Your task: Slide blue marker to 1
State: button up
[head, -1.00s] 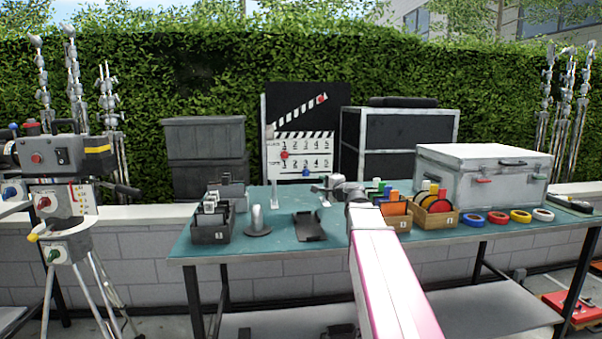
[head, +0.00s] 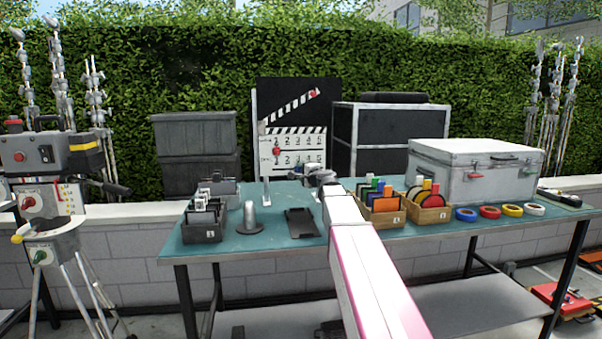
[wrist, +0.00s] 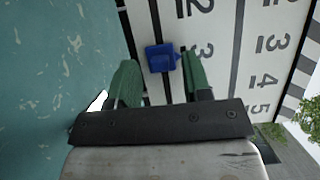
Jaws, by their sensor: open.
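The clapperboard (head: 307,160) stands at the back of the table, with two rows of numbers and black stripes. In the wrist view its white face (wrist: 225,80) appears turned sideways. The blue marker (wrist: 160,57) sits on the strip along the lower row, level with the 3. My gripper's green fingers (wrist: 158,66) are open, one on each side of the marker near the tips, with visible gaps. The red marker (head: 276,151) sits on the upper row near 1.
A grey bin (head: 203,228), a round stand (head: 249,226) and a black tray (head: 301,223) stand left of my arm. Wooden boxes (head: 430,214), tape rolls (head: 489,212) and a silver case (head: 470,176) are to the right. Teal table surface (wrist: 50,60) lies before the board.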

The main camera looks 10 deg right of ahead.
aim_at(274, 170)
jog(key=shift+w+a, duration=0.15)
jog(key=shift+w, duration=0.1)
grip_shut()
jog(key=a, duration=0.9)
jog(key=shift+a, duration=0.2)
grip_release()
jog(key=shift+a, duration=0.1)
jog(key=shift+s, duration=0.1)
jog(key=v, duration=1)
jog(key=shift+s, duration=0.3)
